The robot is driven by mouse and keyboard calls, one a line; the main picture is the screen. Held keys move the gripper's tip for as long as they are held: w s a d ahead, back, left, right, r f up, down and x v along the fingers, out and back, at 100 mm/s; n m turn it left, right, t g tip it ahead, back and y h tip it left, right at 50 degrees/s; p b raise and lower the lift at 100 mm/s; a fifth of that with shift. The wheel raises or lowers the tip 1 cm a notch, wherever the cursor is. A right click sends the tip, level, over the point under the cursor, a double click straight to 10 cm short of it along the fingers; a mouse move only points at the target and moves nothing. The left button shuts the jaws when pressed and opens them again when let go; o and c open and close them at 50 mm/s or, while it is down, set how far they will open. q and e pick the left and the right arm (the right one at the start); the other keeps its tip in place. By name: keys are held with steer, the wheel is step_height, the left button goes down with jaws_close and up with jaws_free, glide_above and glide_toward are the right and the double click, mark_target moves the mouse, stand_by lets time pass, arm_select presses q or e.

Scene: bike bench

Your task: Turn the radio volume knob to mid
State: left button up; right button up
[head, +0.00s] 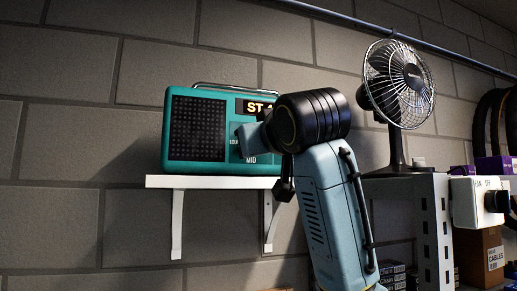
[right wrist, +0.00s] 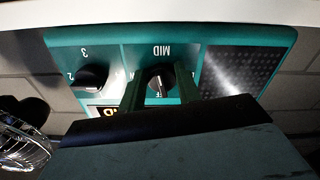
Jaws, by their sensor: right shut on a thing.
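The teal radio (head: 222,92) stands on a white wall shelf, its dark speaker grille on the left. The word MID shows low on its front. In the right wrist view, where the radio (right wrist: 110,52) appears upside down, the black volume knob (right wrist: 160,77) sits by the MID label. My right gripper (right wrist: 160,90) has a finger on each side of this knob and is shut on it. In the head view my right wrist hides the knob and fingertips. My left gripper is not in view.
A second black knob (right wrist: 90,77), marked 2 and 3, sits beside it. The white shelf (head: 210,182) runs under the radio. A desk fan (head: 398,85) stands to the right on a metal rack (head: 432,225). A white switch box (head: 470,203) is further right.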

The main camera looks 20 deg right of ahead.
steer(key=shift+f+m, duration=0.1)
steer(key=shift+m, duration=0.4)
stand_by(0.3)
steer(key=o, duration=1)
steer(key=shift+c, duration=0.2)
steer(key=s+b, duration=1.3)
steer(key=b, duration=0.1)
steer(key=shift+s+d, duration=0.2)
